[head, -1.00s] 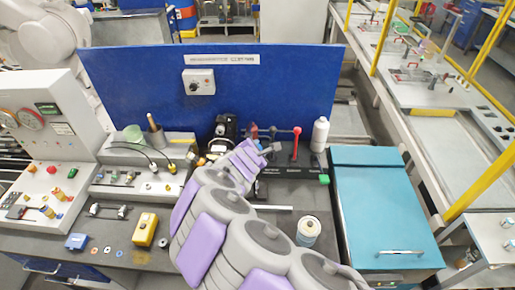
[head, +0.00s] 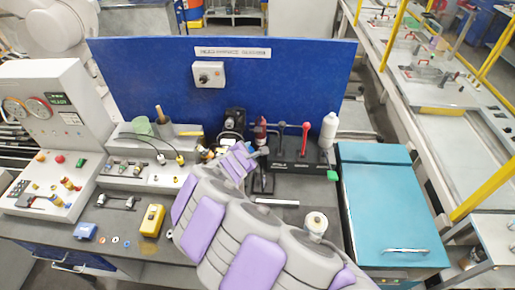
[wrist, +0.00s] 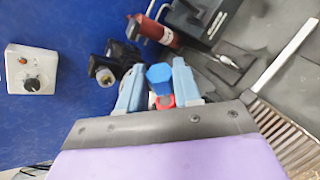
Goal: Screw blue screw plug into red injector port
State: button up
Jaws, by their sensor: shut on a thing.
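In the wrist view my gripper (wrist: 159,82) has its two light blue fingers on either side of a blue hexagonal screw plug (wrist: 160,74). It is shut on the plug. A red part (wrist: 165,101), which looks like the red injector port, shows just below the plug in the picture, between the fingers. I cannot tell whether plug and port touch or how far the plug is threaded. In the head view my gripper (head: 258,153) is over the back middle of the bench, and plug and port are too small or hidden there.
A black fixture (head: 231,122) and a red bottle (head: 260,131) stand close behind the gripper. A black stand with levers (head: 300,160) and a white bottle (head: 328,130) are to the right. The blue back panel (head: 280,90) closes off the rear. A yellow box (head: 152,220) lies front left.

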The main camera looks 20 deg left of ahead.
jog(key=shift+a+f, duration=0.15)
jog(key=shift+a, duration=0.35)
jog(key=shift+a+f, duration=0.15)
jog(key=shift+a, duration=0.35)
jog(key=shift+d+r, duration=0.2)
jog(key=shift+d, duration=0.4)
jog(key=shift+d+r, duration=0.15)
jog(key=shift+d, duration=0.45)
jog(key=shift+a+p, duration=0.5)
jog(key=shift+a, duration=0.55)
jog(key=shift+d+r, duration=0.1)
jog(key=shift+d, duration=0.65)
jog(key=shift+a+f, duration=0.2)
jog(key=shift+a, duration=0.4)
jog(key=shift+d+r, duration=0.15)
jog(key=shift+d, duration=0.4)
jog(key=shift+s+a+f+b, duration=0.1)
jog(key=shift+a+f+b, duration=0.1)
jog(key=shift+a+b, duration=0.2)
jog(key=shift+d, duration=0.2)
